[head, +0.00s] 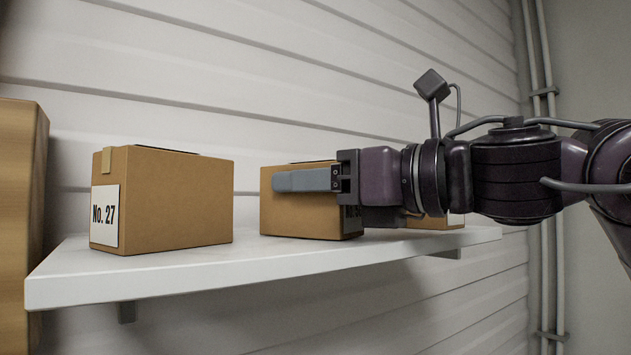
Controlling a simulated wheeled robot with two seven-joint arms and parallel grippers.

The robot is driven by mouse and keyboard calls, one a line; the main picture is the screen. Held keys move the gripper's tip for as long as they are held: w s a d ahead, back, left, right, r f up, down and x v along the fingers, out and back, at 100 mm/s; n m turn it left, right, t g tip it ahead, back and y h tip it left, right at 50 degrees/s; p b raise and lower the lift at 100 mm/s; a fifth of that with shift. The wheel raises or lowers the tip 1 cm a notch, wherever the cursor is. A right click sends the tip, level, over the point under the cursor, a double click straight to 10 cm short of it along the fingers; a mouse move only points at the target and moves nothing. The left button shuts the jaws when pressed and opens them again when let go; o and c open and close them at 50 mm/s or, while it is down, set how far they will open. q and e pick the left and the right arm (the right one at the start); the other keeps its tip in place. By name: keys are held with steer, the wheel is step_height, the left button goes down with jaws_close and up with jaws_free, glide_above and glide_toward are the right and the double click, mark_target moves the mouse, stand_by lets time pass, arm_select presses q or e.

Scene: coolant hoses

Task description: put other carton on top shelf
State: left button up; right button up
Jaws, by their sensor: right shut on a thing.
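My right gripper (290,180) reaches in from the right and is shut on a brown carton (295,216) at the middle of the white shelf (150,275). One grey finger lies across the carton's near face; the other finger is hidden behind it. The carton is upright, at or just over the shelf surface; I cannot tell if it bears on it. Its label is mostly hidden by the gripper. Another brown carton (175,198), labelled "No. 27", stands on the shelf to the left, apart from the held one. My left gripper is not in view.
A third carton (436,222) shows partly behind my right arm, near the shelf's right end. A wooden upright (18,200) stands at the far left. A ribbed white wall is behind the shelf; pipes (541,100) run up it at right. A gap separates the left and middle cartons.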

steer(key=o, duration=1.1)
steer(key=shift+a+f, duration=0.1)
steer(key=shift+f, duration=0.05)
steer(key=shift+c, duration=0.2)
steer(key=shift+d, duration=0.2)
steer(key=b+v, duration=0.5)
steer(key=v, duration=0.6)
steer(key=shift+s+d, duration=0.2)
steer(key=shift+d, duration=0.1)
